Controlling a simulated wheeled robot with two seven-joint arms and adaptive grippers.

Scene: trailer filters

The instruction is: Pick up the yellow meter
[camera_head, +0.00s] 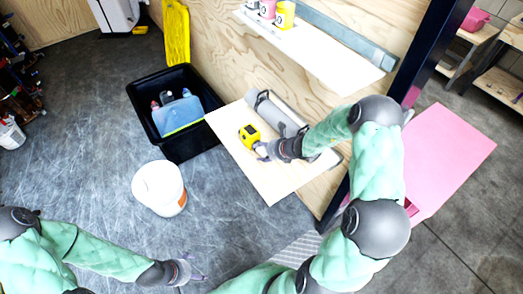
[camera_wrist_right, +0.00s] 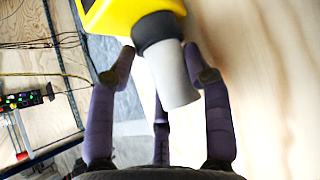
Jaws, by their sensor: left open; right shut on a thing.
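The yellow meter (camera_head: 249,134) is at the left part of the low wooden shelf (camera_head: 268,189), with a dark display on its face. In the right wrist view its yellow body (camera_wrist_right: 112,14) shows at the top, with a black collar and a pale grey cylindrical part (camera_wrist_right: 174,80) reaching between the fingers. My right gripper (camera_head: 262,150) is shut on the meter, its fingers around the pale part (camera_wrist_right: 163,68). Whether the meter touches the shelf is hard to tell. My left gripper (camera_head: 190,270) is open and empty over the floor at the lower left.
A grey cylinder (camera_head: 274,113) in a holder lies behind the meter on the shelf. A black bin (camera_head: 184,147) with bottles and a white bucket (camera_head: 158,188) stand left of the shelf. An upper shelf (camera_head: 318,52) holds several cans. A pink panel (camera_head: 445,155) is at the right.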

